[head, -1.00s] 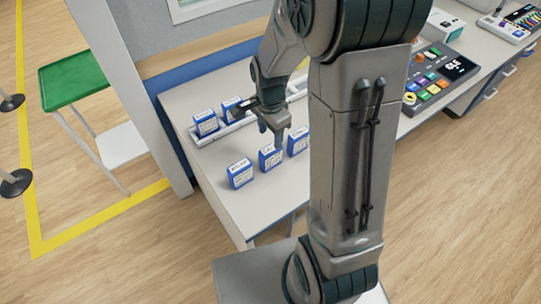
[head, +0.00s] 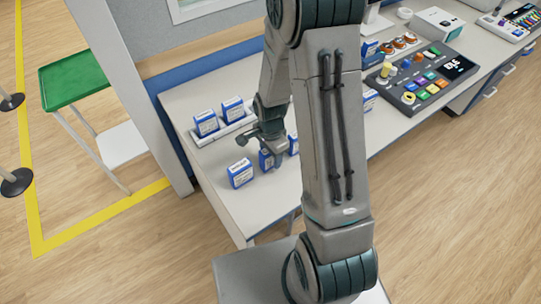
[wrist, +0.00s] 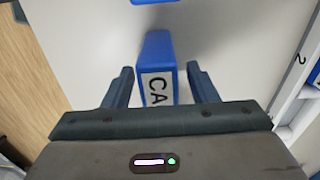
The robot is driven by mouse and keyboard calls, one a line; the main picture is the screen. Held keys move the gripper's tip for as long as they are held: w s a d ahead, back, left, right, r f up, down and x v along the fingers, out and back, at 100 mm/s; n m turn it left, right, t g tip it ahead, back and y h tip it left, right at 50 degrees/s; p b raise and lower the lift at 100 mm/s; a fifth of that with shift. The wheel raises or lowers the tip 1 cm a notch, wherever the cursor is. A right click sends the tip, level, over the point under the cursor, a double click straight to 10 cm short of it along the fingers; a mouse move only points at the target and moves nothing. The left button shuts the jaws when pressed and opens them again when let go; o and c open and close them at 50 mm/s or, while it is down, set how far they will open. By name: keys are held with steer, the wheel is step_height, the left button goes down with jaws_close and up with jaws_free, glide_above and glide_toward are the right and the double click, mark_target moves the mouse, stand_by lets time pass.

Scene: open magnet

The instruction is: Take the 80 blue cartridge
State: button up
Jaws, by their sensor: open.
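Several blue cartridges with white labels stand on the table. One blue cartridge (head: 265,160) in the front row is partly hidden by my gripper (head: 262,147). In the wrist view this cartridge (wrist: 157,62) stands between the two fingers of my open gripper (wrist: 159,76), with a gap on each side. Its label shows the letters "CA"; the rest is hidden. Front-row neighbours are a cartridge on the left (head: 240,173) and one on the right (head: 293,145), partly covered by my arm. I cannot read the number 80 on any cartridge.
Two cartridges (head: 206,123) (head: 233,110) stand in a white rack (head: 222,131) behind. A console with coloured buttons (head: 422,80) and a white box (head: 438,23) are further right. A green-topped stand (head: 72,78) is on the left. The table's front left is bare.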

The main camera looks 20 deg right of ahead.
steer(key=c, duration=1.1)
steer(key=shift+r, duration=0.1)
